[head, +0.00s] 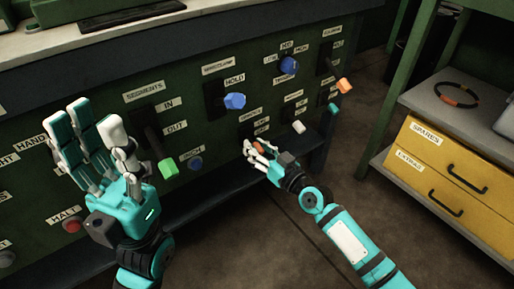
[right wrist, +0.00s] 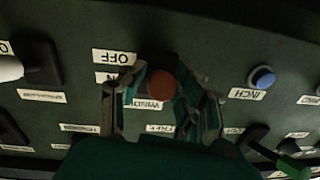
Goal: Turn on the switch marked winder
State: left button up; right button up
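The winder switch has a red-brown knob (right wrist: 162,87) in the right wrist view, where the picture is upside down. Its winder label (right wrist: 146,104) and the OFF (right wrist: 113,57) and ON labels are beside it. The same knob (head: 258,148) shows in the head view, partly hidden by my right gripper (head: 260,151). The right gripper (right wrist: 165,100) is open, with its fingers on either side of the knob and gaps visible between. Whether a finger touches the knob, I cannot tell. My left gripper (head: 97,122) is open and empty in front of the panel's left part.
A green-handled lever (head: 168,168), a blue-handled lever (head: 235,101), an orange-handled lever (head: 344,85) and a white-handled lever (head: 298,127) stick out of the panel. A blue INCH button (right wrist: 262,78) is near the knob. A shelf with yellow drawers (head: 455,165) stands at right.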

grip_shut()
